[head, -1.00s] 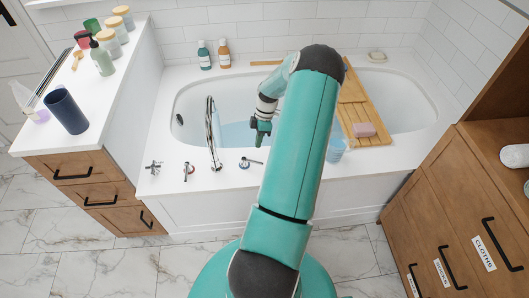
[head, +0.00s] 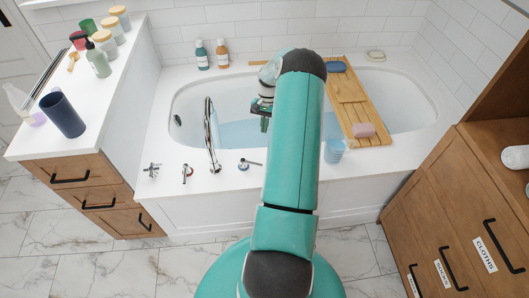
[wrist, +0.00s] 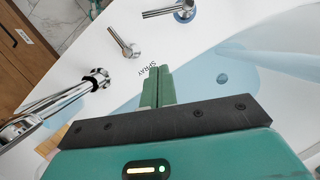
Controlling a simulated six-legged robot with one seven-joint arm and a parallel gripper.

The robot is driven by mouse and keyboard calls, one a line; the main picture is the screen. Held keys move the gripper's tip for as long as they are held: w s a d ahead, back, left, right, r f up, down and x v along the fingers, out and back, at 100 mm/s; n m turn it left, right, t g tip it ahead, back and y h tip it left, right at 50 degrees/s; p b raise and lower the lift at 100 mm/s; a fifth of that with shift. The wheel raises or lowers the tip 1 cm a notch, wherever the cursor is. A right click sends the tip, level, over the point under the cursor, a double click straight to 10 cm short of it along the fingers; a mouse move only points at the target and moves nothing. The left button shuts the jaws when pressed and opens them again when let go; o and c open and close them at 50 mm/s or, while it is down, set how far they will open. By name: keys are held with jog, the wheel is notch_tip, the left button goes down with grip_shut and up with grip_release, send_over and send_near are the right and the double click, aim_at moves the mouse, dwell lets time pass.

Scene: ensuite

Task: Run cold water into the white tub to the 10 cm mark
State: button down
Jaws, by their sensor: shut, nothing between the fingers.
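The white tub (head: 400,90) is set in a white surround, with pale blue water (head: 240,133) in its bottom. I cannot make out a 10 cm mark or a running stream. A tall chrome spout (head: 210,135) stands on the near rim. A blue-ringed lever (head: 250,163) is right of it; a red-marked lever (head: 187,173) and a cross handle (head: 152,170) are left of it. In the wrist view, a blue-ringed lever (wrist: 184,12) is at the top. My gripper (head: 264,124) is over the tub, apart from the levers; its fingers (wrist: 158,88) are shut and empty.
A wooden bath tray (head: 352,98) spans the tub, holding a pink soap bar (head: 363,130). A clear blue cup (head: 334,151) stands on the near rim. Two bottles (head: 222,54) stand on the far rim. Wooden drawers (head: 460,220) close the right side.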

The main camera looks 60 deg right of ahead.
jog(key=x, duration=1)
jog(key=shift+a+f, duration=0.1)
jog(key=shift+a, duration=0.2)
jog(key=shift+s+a+f, duration=0.1)
jog(key=shift+s+a, duration=0.1)
jog(key=shift+a, duration=0.4)
jog(key=shift+s+a, duration=0.2)
jog(key=shift+a, duration=0.35)
jog(key=shift+s+a+f, duration=0.1)
jog(key=shift+a, duration=0.4)
